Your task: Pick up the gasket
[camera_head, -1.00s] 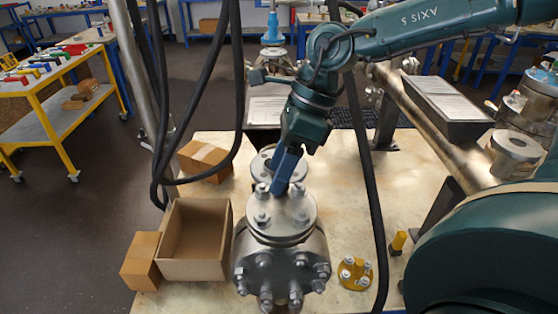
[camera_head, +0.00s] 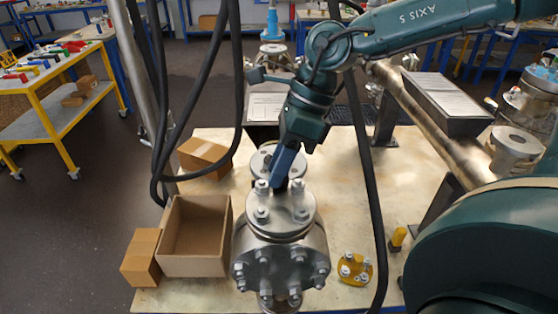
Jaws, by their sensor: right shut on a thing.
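My right gripper (camera_head: 279,184) points down at the far edge of the upper round steel flange (camera_head: 281,212) on the bolted vessel (camera_head: 281,262). Its blue fingers are closed, with a small dark part at their tips. The gasket cannot be made out clearly; the fingertips and flange hide what is in the grip. My left gripper does not show.
A second round flange (camera_head: 262,163) stands just behind the gripper. An open cardboard box (camera_head: 196,238) and closed boxes are at the left. A yellow bolted flange (camera_head: 355,268) lies at the right. Black cables (camera_head: 367,190) hang beside the vessel.

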